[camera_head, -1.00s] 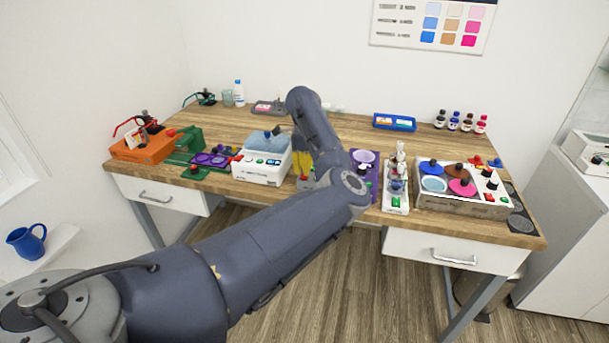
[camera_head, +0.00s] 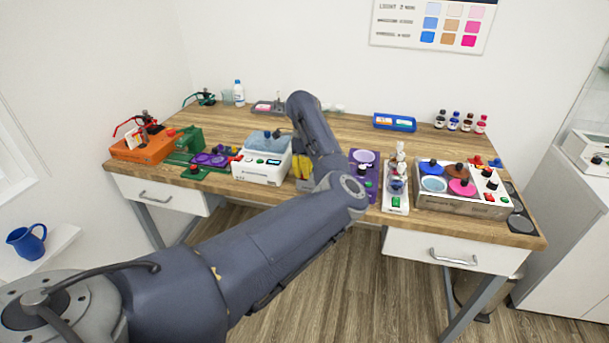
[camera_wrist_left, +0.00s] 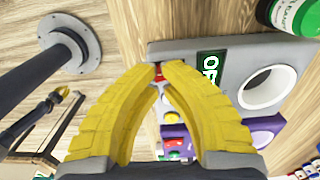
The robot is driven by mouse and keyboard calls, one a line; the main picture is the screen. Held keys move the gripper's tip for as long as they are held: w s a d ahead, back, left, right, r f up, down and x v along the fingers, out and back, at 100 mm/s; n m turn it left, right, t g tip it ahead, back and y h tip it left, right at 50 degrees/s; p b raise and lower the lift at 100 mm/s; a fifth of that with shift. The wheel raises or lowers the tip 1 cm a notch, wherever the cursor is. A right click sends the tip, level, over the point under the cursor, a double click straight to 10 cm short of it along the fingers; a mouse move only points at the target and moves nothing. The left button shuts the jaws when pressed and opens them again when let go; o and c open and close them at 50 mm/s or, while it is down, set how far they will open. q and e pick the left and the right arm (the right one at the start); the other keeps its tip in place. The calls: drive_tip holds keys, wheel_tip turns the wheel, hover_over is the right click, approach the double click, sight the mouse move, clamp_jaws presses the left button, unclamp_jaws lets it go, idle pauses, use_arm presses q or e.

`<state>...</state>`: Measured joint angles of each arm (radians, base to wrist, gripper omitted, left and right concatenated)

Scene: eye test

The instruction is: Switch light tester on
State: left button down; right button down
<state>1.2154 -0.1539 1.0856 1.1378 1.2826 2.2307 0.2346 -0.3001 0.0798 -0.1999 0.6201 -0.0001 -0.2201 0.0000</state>
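In the left wrist view a grey device (camera_wrist_left: 183,48) lies under my left gripper (camera_wrist_left: 162,70). It has a dark display (camera_wrist_left: 210,66) with large letters, partly cut by a finger, that seem to begin "OF", and a round white-ringed opening (camera_wrist_left: 268,88). No label confirms that it is the light tester. The yellow fingertips nearly meet at a small red part (camera_wrist_left: 158,72) at the device's end; contact with it cannot be told. In the head view my left gripper (camera_head: 302,168) is mostly hidden behind my arm, right of the white box (camera_head: 262,168). My right gripper is not in view.
A purple plate device (camera_head: 373,188) and a white stand (camera_head: 396,204) are right of my arm. A grey panel with coloured discs (camera_head: 462,202) is farther right. An orange device (camera_head: 143,150) stands at the left. A blue tray (camera_head: 394,123) lies at the back.

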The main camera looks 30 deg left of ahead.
use_arm(q)
drive_tip(key=shift+f, duration=0.55)
idle(0.4)
drive_tip(key=shift+r, duration=3.45)
